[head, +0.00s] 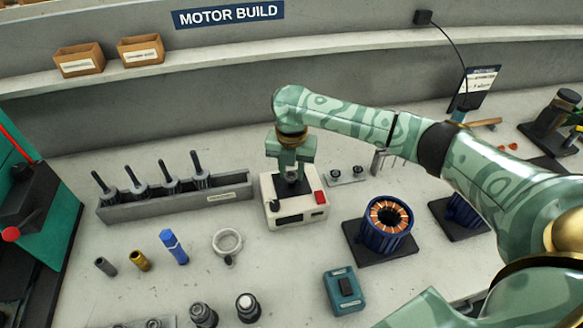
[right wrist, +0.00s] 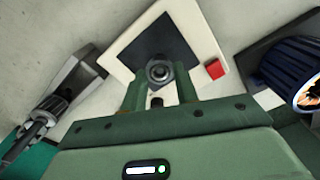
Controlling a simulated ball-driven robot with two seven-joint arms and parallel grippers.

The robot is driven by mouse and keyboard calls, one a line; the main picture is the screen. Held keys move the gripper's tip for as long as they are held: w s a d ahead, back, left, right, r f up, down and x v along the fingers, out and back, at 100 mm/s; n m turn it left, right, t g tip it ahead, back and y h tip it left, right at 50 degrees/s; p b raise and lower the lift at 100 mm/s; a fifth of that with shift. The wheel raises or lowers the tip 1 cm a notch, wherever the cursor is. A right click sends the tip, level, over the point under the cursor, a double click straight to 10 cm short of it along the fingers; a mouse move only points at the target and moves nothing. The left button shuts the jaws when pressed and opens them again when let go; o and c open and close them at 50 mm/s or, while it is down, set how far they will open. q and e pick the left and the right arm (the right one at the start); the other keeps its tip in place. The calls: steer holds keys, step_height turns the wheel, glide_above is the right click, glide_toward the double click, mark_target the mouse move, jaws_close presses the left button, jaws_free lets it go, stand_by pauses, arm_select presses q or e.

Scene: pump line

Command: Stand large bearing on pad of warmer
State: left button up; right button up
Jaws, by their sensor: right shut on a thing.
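The warmer (head: 304,213) is a cream box with a dark pad (head: 291,188) on top, a red button and a black knob. It also shows in the right wrist view (right wrist: 199,36), with its pad (right wrist: 146,40). My right gripper (head: 291,172) points down over the pad. In the right wrist view it is shut on the large bearing (right wrist: 159,70), a small dark steel ring seen end-on between the fingertips, in front of the pad. Whether the bearing touches the pad I cannot tell. In the head view the fingers hide it. My left gripper is out of view.
A grey rack (head: 175,198) with several upright shafts stands left of the warmer. A small plate (head: 346,177) with two small parts lies to the right. A blue stator (head: 388,224) stands at front right.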

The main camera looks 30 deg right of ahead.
steer(key=shift+f, duration=0.1)
steer(key=o, duration=1.1)
step_height(320, 180, up, 6)
steer(key=p, duration=0.6)
steer(key=shift+p, duration=0.35)
